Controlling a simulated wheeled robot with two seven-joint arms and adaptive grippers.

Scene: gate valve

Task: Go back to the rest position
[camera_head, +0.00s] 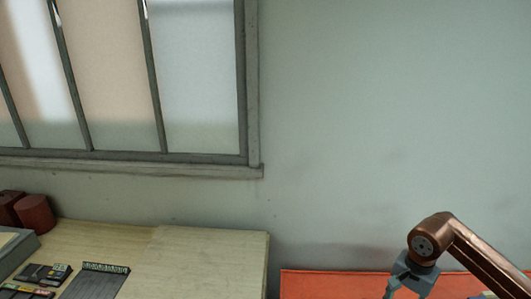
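A copper-brown jointed arm comes in from the lower right, and I take it to be my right arm. Below its round joint hangs a grey block with a thin greenish part, which looks like my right gripper (410,282). The bottom edge of the view cuts it off, so I cannot tell whether it is open or shut, or whether it holds anything. My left gripper is not in view. No gate valve can be made out.
A wooden table (205,262) at lower left bears dark red cylinders (35,213), a grey box (17,250) and several small dark parts (97,281). An orange-red surface (335,285) lies at lower right. A barred window (200,75) is in the wall.

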